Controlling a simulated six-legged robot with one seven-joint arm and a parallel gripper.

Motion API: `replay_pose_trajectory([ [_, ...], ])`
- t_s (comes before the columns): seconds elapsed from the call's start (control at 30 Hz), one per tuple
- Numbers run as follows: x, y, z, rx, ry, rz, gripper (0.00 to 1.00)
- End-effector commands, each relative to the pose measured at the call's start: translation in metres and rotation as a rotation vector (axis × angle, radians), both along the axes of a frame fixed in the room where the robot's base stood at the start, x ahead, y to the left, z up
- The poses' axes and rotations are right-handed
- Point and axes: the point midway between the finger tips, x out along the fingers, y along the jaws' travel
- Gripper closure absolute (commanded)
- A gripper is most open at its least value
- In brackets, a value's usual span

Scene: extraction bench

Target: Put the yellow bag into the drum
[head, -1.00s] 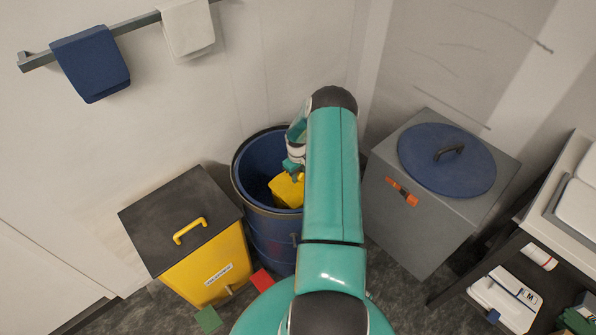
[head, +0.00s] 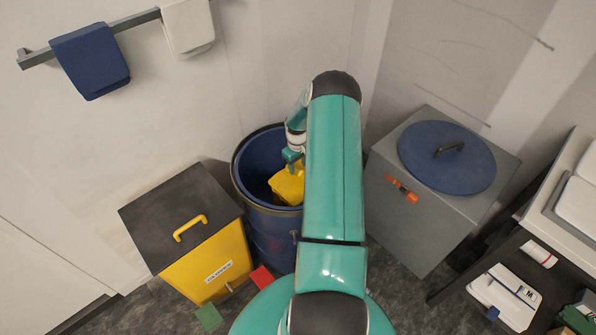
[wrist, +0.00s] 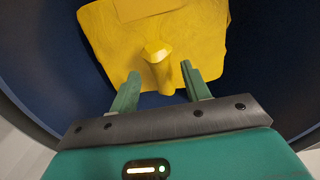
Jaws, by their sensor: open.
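The yellow bag (head: 288,187) is inside the blue drum (head: 272,235), below the rim, with its right part hidden behind my arm. In the wrist view the bag (wrist: 180,25) lies beyond the fingers, with its raised yellow neck pointing toward me. The drum's dark blue inner wall (wrist: 45,65) surrounds it there. My gripper (head: 291,160) is over the drum opening, just above the bag. In the wrist view my gripper (wrist: 160,71) is open, its green fingers apart on either side of the neck's near end, with gaps showing. How the bag is supported underneath is hidden.
A yellow bin with a dark lid (head: 180,212) stands left of the drum. A grey box with a round blue lid (head: 447,158) stands to the right. A shelf unit (head: 508,240) is at far right. A rail with blue and white cloths (head: 90,60) hangs on the wall.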

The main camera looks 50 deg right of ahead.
Motion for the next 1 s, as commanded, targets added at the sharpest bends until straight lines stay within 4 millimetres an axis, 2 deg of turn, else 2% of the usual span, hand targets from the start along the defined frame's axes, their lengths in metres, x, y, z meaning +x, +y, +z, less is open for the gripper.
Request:
replay_pose_trajectory([
  [0.03, 0.001, -0.001, 0.014, -0.002, -0.002, 0.000, 0.53],
  [0.1, 0.001, -0.001, 0.030, -0.003, -0.002, -0.001, 0.53],
  [0.3, 0.001, 0.000, 0.064, -0.001, -0.001, 0.000, 0.53],
  [0.4, 0.001, 0.000, 0.072, 0.000, 0.001, -0.001, 0.53],
  [0.63, 0.002, 0.001, 0.078, 0.000, 0.001, 0.001, 0.53],
  [0.73, 0.009, 0.008, 0.094, -0.012, -0.005, 0.009, 0.53],
  [0.87, 0.024, 0.033, 0.141, -0.049, -0.018, 0.030, 0.53],
  [1.0, 0.038, 0.076, 0.206, -0.094, -0.042, 0.053, 0.53],
])
